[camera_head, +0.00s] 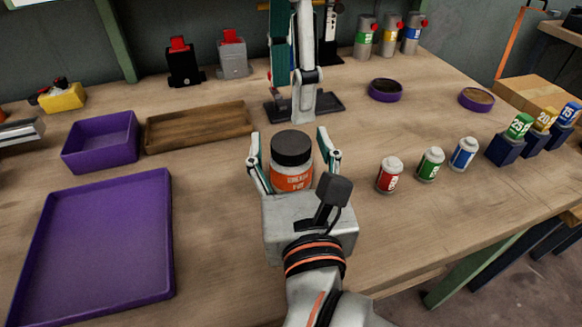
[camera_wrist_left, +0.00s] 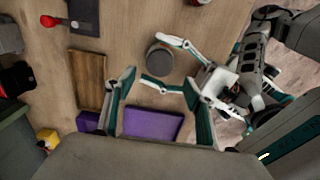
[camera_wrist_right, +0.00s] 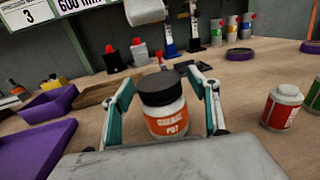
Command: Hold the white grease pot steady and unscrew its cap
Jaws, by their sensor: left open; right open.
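The white grease pot (camera_head: 291,177) stands upright on the bench with an orange label and a dark, near-black cap (camera_head: 291,147). My right gripper (camera_head: 294,162) is open around the pot, one finger on each side. In the right wrist view the pot (camera_wrist_right: 165,122) shows gaps to both fingers. My left gripper (camera_head: 292,98) is open and empty, hanging higher up in the head view. In the left wrist view the pot's cap (camera_wrist_left: 160,58) lies just beyond the left fingertips (camera_wrist_left: 158,84); no contact shows.
Red, green and blue cans (camera_head: 431,164) stand right of the pot. A wooden tray (camera_head: 200,127), a purple bin (camera_head: 100,143) and a large purple tray (camera_head: 100,245) lie left. The bench around the pot is clear.

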